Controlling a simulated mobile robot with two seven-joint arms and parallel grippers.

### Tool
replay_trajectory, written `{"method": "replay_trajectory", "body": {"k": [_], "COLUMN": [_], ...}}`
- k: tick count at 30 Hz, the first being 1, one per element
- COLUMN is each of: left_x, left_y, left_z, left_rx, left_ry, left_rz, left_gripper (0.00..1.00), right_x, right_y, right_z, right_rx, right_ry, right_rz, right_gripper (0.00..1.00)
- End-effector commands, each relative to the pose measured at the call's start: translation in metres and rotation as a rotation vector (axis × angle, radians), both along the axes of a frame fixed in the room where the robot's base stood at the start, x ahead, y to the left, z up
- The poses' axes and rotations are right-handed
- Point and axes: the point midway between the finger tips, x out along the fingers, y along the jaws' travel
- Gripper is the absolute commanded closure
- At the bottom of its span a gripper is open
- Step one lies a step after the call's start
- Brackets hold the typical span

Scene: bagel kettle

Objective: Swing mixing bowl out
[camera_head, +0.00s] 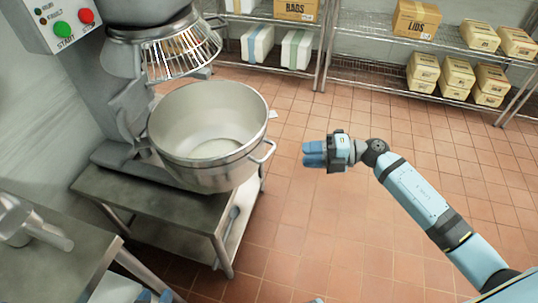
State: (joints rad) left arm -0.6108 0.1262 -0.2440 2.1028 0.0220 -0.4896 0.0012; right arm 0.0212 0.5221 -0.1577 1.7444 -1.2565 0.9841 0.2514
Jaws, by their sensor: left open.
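The large steel mixing bowl (208,130) is upright at the mixer, tilted towards me in the view, and looks empty. A loop handle (263,152) sticks out on its right side. The mixer (130,85) stands behind and left of it, with a wire guard (180,52) above the bowl's far side. My right gripper (314,154) is to the right of the bowl, apart from it, with its blue fingers together and nothing in them.
A steel table (165,215) stands under the bowl. The tiled floor on the right is clear.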

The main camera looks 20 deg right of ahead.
Motion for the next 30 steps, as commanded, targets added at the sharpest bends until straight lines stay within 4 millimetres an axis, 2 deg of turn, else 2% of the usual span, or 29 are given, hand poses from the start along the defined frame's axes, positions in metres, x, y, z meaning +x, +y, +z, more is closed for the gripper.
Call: {"method": "replay_trajectory", "body": {"k": [3, 9, 15, 20, 29, 30], "left_x": [0.001, 0.001, 0.001, 0.001, 0.001, 0.001], "left_y": [0.000, 0.000, 0.000, 0.000, 0.000, 0.000], "left_z": [0.000, 0.000, -0.001, -0.001, 0.000, 0.000], "left_rx": [0.000, 0.001, 0.001, 0.001, 0.001, 0.001], "left_ry": [-0.001, 0.000, 0.000, 0.000, -0.001, -0.001], "left_rz": [0.001, 0.001, 0.000, 0.000, -0.001, -0.001], "left_gripper": [0.57, 0.57, 0.57, 0.57, 0.57, 0.57], "right_x": [0.011, 0.027, 0.038, 0.041, 0.042, 0.042], "right_y": [0.026, 0.064, 0.091, 0.101, 0.103, 0.102], "right_z": [-0.002, -0.007, -0.011, -0.012, -0.013, -0.013], "right_rx": [0.006, 0.005, 0.003, 0.003, 0.002, 0.002], "right_ry": [-0.002, -0.002, -0.002, -0.002, -0.002, -0.002], "right_rz": [0.000, -0.001, -0.002, -0.002, -0.002, -0.002], "right_gripper": [0.62, 0.62, 0.62, 0.62, 0.62, 0.71]}}
